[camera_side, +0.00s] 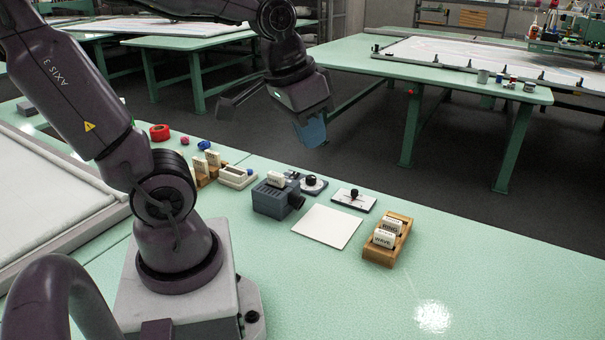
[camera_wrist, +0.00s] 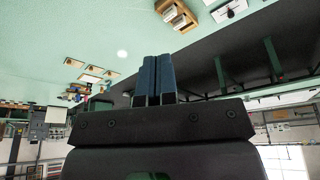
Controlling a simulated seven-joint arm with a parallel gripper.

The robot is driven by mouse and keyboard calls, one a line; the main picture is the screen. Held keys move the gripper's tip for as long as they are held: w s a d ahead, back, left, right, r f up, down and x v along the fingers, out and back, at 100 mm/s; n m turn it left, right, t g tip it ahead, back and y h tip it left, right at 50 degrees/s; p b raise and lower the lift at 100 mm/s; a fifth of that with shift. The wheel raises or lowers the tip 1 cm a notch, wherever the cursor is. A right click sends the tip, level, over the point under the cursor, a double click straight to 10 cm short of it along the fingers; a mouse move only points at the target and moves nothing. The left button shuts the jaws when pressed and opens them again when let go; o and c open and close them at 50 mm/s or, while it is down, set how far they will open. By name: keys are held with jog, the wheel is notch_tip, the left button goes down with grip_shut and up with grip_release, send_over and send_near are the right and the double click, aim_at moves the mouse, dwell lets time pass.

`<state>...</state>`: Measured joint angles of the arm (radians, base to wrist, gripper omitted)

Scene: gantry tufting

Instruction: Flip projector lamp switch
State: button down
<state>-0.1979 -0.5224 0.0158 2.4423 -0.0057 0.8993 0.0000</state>
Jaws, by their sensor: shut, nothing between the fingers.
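The grey projector (camera_side: 272,200) stands on the green table in the side view, its lens facing right and a white block on top. Two light plates lie behind it, one with a black knob (camera_side: 312,182) and one with a small upright black part (camera_side: 354,196). I cannot tell which part is the lamp switch. My gripper (camera_side: 311,130) hangs in the air above and behind the projector, apart from everything. In the wrist view its blue fingers (camera_wrist: 154,75) lie side by side, shut with nothing between them.
A white square sheet (camera_side: 327,227) lies right of the projector. A wooden rack (camera_side: 378,257) holds white labelled blocks. A pale tray (camera_side: 237,178), a red ring (camera_side: 159,132) and small coloured items lie to the left. The table's right front is clear.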

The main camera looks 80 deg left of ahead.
jog(key=w+a+f+n+g, duration=0.2)
jog(key=w+a+f, duration=0.15)
jog(key=a, duration=0.45)
jog(key=m+y, duration=0.1)
jog(key=m, duration=1.2)
send_over(295, 173)
jog(key=s+d, duration=0.2)
notch_tip(295, 173, down, 13)
jog(key=shift+s+d+r, duration=0.1)
jog(key=shift+d, duration=0.05)
jog(key=f, duration=0.4)
jog(key=w+a+f, duration=0.1)
jog(key=f, duration=0.4)
jog(key=w+f, duration=0.1)
jog(key=f, duration=0.3)
jog(key=shift+a+f, duration=0.35)
jog(key=shift+a, duration=0.05)
